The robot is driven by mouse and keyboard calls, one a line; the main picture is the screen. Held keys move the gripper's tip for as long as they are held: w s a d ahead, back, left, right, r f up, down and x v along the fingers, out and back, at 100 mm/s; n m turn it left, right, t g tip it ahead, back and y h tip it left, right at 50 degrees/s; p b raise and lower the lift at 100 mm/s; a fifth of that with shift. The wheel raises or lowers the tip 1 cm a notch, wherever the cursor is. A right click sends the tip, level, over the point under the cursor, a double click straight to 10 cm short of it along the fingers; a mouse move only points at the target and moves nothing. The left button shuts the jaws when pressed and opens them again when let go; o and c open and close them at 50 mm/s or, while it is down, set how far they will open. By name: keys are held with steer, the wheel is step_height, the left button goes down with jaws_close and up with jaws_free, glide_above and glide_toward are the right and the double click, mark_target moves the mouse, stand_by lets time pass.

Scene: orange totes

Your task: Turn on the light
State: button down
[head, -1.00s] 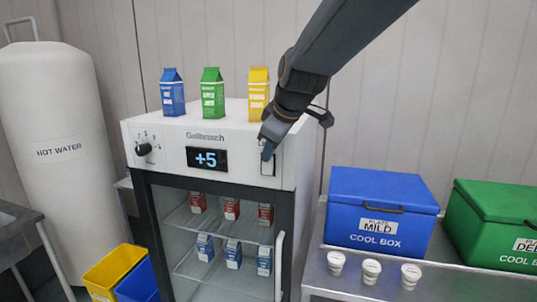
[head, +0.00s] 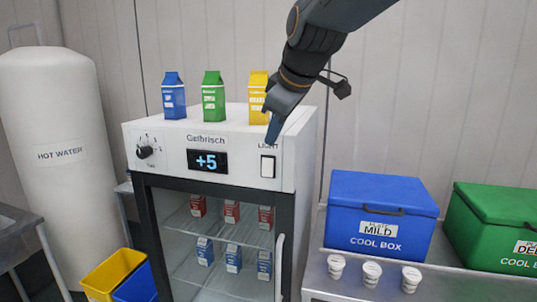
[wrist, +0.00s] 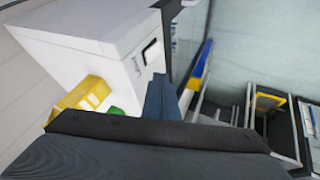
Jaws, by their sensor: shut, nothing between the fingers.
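The light switch (head: 267,166) is a white rocker in a dark frame under the word LIGHT, at the right of the white control panel of a small glass-door fridge (head: 170,135). My gripper (head: 273,136) is shut and empty, its bluish fingertips pointing down just above the switch, over the LIGHT label. They look apart from the rocker. In the wrist view the shut fingers (wrist: 163,98) are beside the fridge's white body (wrist: 90,30). The fridge interior is visible through the glass; I cannot tell whether its lamp is lit.
Blue, green (head: 213,96) and yellow cartons stand on the fridge, the yellow (head: 258,88) close to my gripper. A knob (head: 145,152) and a +5 display (head: 207,161) are left of the switch. A blue cool box (head: 380,210) and cups stand at right.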

steer(key=shift+s+d+r+b, duration=0.15)
steer(key=shift+s+d+r, duration=0.1)
steer(key=shift+r, duration=0.45)
steer(key=shift+s+d+r+b, duration=0.15)
steer(key=shift+s+d+r, duration=0.1)
steer(key=shift+r, duration=0.4)
steer(key=s+d+f+m+g+h, duration=0.1)
steer(key=s+d+f+m, duration=0.3)
steer(key=f, duration=0.8)
steer(key=s+d+f+m+g+h+b, duration=0.1)
steer(key=s+d+f+m, duration=0.3)
steer(key=f, duration=0.8)
steer(key=s+d+f+m+g+h, duration=0.1)
steer(key=s+d+f+m+g, duration=0.2)
steer(key=s+d+f, duration=0.5)
step_height(320, 180, down, 4)
steer(key=shift+s+m+b, duration=0.35)
steer(key=shift+m, duration=0.55)
